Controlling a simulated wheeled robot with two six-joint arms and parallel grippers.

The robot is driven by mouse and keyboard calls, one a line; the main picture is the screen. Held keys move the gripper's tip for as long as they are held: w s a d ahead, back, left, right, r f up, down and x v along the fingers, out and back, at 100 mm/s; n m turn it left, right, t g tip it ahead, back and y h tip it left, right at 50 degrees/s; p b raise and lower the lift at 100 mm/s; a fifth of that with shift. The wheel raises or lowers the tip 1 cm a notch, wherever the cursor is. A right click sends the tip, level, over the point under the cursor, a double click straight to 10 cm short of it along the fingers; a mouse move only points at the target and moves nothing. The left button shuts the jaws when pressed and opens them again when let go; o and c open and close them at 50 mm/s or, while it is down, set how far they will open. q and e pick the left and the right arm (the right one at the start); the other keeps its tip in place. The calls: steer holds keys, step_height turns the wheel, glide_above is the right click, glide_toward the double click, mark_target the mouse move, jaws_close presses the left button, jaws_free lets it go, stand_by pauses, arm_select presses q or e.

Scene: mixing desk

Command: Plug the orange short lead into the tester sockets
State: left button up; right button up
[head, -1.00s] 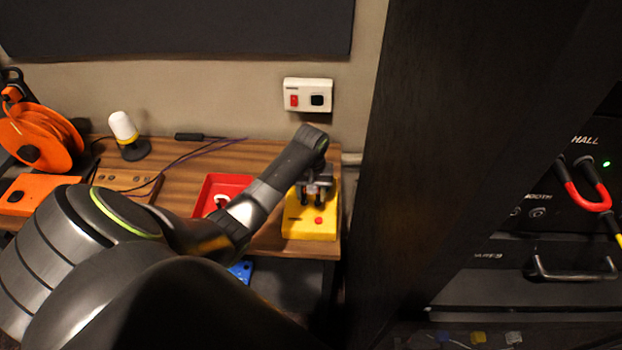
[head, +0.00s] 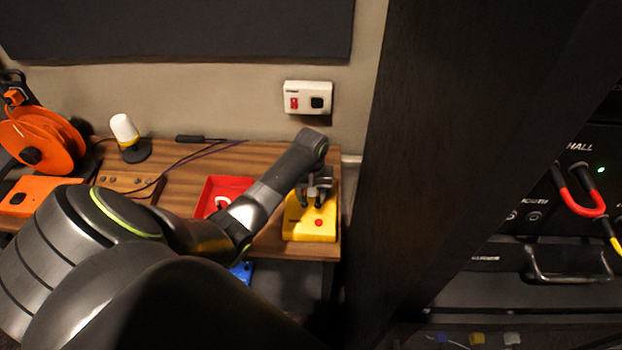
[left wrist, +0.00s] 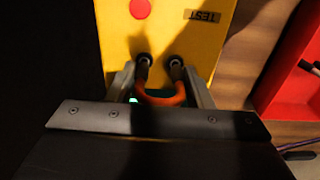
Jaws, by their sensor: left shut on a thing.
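The yellow tester (head: 296,228) stands at the right end of the wooden desk. In the left wrist view the tester (left wrist: 120,45) shows a red button, a TEST label and a small green light. My left gripper (head: 317,196) is over the tester's rear part. In the wrist view its fingers (left wrist: 160,92) are shut on the orange short lead (left wrist: 160,98), a bent orange loop with two dark plug ends. The plug ends line up with the two sockets and appear to meet them; how deep they sit I cannot tell. My right gripper is out of view.
A red tray (head: 212,187) lies left of the tester. An orange cable reel (head: 40,140) and a white lamp (head: 124,128) stand farther left. A wall switch box (head: 308,97) is behind. A dark panel (head: 420,170) rises close on the right, with a patched rack (head: 545,225) beyond.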

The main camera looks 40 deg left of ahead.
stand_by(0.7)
arm_select(q)
steer(key=shift+p, duration=0.5)
steer(key=shift+f+b, duration=0.3)
steer(key=shift+f, duration=0.35)
steer(key=o, duration=1.4)
steer(key=shift+c, duration=0.2)
steer(key=shift+r, duration=0.1)
